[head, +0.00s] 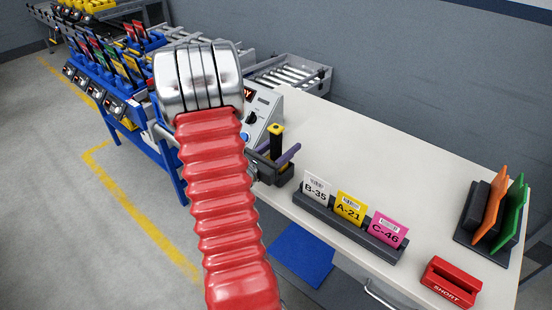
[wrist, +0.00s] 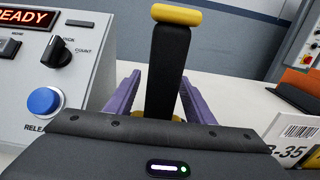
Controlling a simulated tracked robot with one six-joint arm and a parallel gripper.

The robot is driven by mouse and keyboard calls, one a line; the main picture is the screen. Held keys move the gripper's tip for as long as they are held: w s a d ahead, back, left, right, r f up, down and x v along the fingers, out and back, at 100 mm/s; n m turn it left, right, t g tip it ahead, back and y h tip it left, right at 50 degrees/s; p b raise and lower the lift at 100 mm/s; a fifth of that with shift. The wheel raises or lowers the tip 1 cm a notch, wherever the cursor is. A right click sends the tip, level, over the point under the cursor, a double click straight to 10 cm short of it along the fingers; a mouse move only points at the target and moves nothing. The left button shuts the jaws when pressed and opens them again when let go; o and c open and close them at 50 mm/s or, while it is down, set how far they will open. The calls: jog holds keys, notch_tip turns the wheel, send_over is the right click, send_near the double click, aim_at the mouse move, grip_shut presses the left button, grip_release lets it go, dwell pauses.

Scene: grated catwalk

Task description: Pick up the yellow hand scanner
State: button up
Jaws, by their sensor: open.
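The yellow hand scanner (head: 276,129) shows a yellow top and a black grip, standing upright near the left end of the pale bench. In the wrist view the scanner (wrist: 168,70) rises just ahead, with a little more yellow low down near its base. My gripper (head: 276,154) is at the scanner, and its purple fingers (wrist: 160,80) are open, one on each side of the black grip. Gaps show beside the grip, so I see no firm hold. The scanner's lower part is hidden behind my gripper's dark body.
A control box (wrist: 55,75) with a READY display and blue button stands close on the left. A dark card rack (head: 345,228) with white, yellow and pink cards is to the right. A red SHORT block (head: 451,282) and orange and green panels (head: 505,212) stand farther right.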

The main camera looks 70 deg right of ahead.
grip_shut()
dwell(0.7)
